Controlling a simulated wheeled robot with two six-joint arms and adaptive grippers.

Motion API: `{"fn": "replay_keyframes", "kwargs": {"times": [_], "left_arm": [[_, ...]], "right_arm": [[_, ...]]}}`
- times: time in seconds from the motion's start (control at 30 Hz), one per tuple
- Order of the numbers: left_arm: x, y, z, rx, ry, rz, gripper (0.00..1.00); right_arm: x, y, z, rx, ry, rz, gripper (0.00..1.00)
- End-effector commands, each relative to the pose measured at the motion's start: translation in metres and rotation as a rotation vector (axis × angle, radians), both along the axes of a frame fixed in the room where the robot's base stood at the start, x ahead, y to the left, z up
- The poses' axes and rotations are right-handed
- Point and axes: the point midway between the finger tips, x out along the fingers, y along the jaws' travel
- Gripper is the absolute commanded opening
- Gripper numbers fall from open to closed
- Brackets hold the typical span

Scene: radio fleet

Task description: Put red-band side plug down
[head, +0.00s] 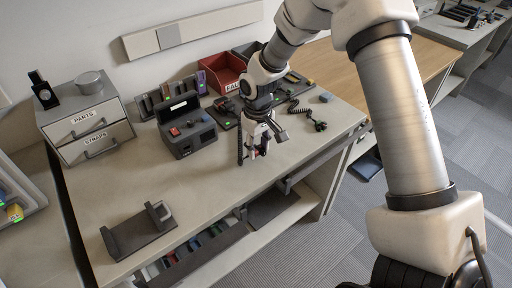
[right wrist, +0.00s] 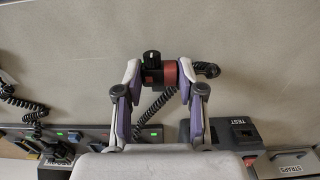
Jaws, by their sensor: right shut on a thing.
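The red-band side plug (right wrist: 171,73) is between the fingertips of my right gripper (right wrist: 160,76) in the right wrist view. It has a black knob-like part and a red band. My right gripper is shut on it. A coiled black cord (right wrist: 159,103) runs near the plug, with a black end (right wrist: 206,69) beside the right finger. In the head view my right gripper (head: 256,152) points down over the middle of the bench (head: 200,205); the plug is hard to make out there. Its height above the bench is unclear. My left gripper is not in view.
A grey TEST box (head: 187,132) stands left of the gripper; the PARTS and STRAPS drawers (head: 88,125) are further left. A red bin (head: 218,75) and a coiled-cord item (head: 306,118) are behind. A dark bracket (head: 138,232) sits front left. The front-middle bench is clear.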

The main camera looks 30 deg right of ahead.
Motion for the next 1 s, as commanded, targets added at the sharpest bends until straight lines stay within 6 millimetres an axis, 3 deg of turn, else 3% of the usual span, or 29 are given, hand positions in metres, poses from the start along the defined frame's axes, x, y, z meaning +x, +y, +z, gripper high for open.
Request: {"fn": "replay_keyframes", "kwargs": {"times": [0.1,0.37,0.7,0.73,0.77,0.8,1.0], "left_arm": [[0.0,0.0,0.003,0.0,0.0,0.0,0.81],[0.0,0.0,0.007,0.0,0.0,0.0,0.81],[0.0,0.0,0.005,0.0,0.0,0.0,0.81],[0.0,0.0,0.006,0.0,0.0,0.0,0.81],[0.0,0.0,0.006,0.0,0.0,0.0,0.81],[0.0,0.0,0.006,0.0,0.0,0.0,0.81],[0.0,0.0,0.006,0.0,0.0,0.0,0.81]], "right_arm": [[0.015,-0.009,-0.002,0.0,0.0,-0.002,0.11],[0.016,-0.01,-0.037,0.0,0.002,0.0,0.11],[0.016,-0.009,-0.041,0.0,0.001,0.0,0.11],[0.016,-0.009,-0.041,0.0,0.0,0.0,0.49],[0.016,-0.009,-0.041,0.0,0.0,0.0,0.6],[0.016,-0.009,-0.041,0.0,0.0,0.0,0.64],[0.016,-0.009,-0.041,0.0,0.0,0.0,0.64]]}}
